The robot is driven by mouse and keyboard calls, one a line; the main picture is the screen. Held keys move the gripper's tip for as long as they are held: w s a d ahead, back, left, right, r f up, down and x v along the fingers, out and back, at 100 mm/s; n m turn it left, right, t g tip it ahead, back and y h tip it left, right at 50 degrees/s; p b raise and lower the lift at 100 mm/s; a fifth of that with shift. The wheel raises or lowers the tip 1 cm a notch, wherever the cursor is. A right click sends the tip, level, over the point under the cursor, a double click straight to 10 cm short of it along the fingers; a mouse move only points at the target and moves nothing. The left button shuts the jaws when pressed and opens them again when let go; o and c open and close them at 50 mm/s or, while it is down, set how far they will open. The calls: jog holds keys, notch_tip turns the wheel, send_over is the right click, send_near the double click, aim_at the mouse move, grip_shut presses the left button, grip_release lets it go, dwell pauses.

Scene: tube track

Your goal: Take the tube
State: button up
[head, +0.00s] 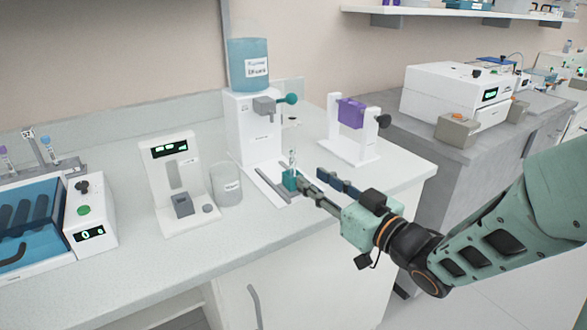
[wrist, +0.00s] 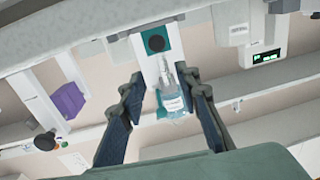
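The tube (head: 292,158) is a small clear upright tube in a teal holder (head: 290,181) at the front of the white dispenser. The wrist view appears upside down; there the clear tube (wrist: 167,73) shows near the teal holder (wrist: 149,48) with a dark round spot. My gripper (head: 309,178) is open, just right of the holder in the head view. In the wrist view my gripper (wrist: 165,77) has one finger on each side of the tube, with visible gaps. Nothing is held. I cannot tell the exact depth between fingertips and tube.
The dispenser (head: 258,143) carries a blue labelled bottle (head: 249,66) on top. A beaker (head: 227,186) and a white device with a display (head: 176,176) stand left. Open counter lies at the front (head: 150,262).

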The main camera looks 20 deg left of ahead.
aim_at(294, 165)
jog(key=shift+x, duration=1.2)
jog(key=x, duration=0.4)
jog(key=b+x, duration=0.1)
jog(key=shift+w+a+r, duration=0.15)
jog(key=shift+a+r, duration=0.15)
jog(key=shift+a, duration=0.1)
grip_shut()
